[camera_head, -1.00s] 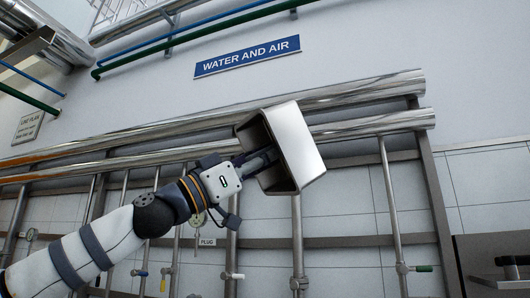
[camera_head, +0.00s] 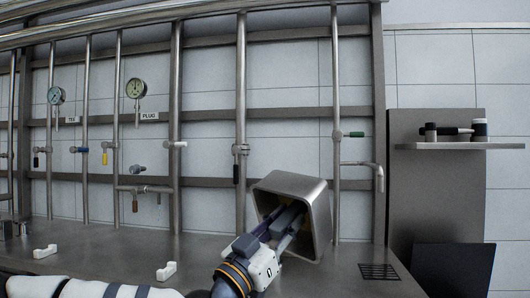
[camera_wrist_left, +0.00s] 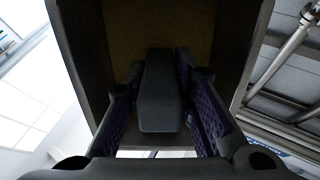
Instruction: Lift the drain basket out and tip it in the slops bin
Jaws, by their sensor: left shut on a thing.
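The drain basket, a square-sided grey metal box (camera_head: 318,212), is tilted in the head view, its open mouth facing my left gripper (camera_head: 287,222). The gripper reaches into that mouth and is shut on a dark grey handle block inside. In the left wrist view, the purple-padded fingers (camera_wrist_left: 158,85) lie on either side of the handle, and the basket's dark walls (camera_wrist_left: 237,60) surround them. The inner face behind is brownish; I cannot tell if anything lies in it. I cannot make out a slops bin. My right gripper is out of view.
A grey counter (camera_head: 110,245) runs below pipes and gauges (camera_head: 136,88). White brackets (camera_head: 166,271) and a dark slotted grate (camera_head: 380,272) are on it. At right, a shelf (camera_head: 460,146) holds a dark-handled tool, with a dark panel (camera_head: 452,268) below.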

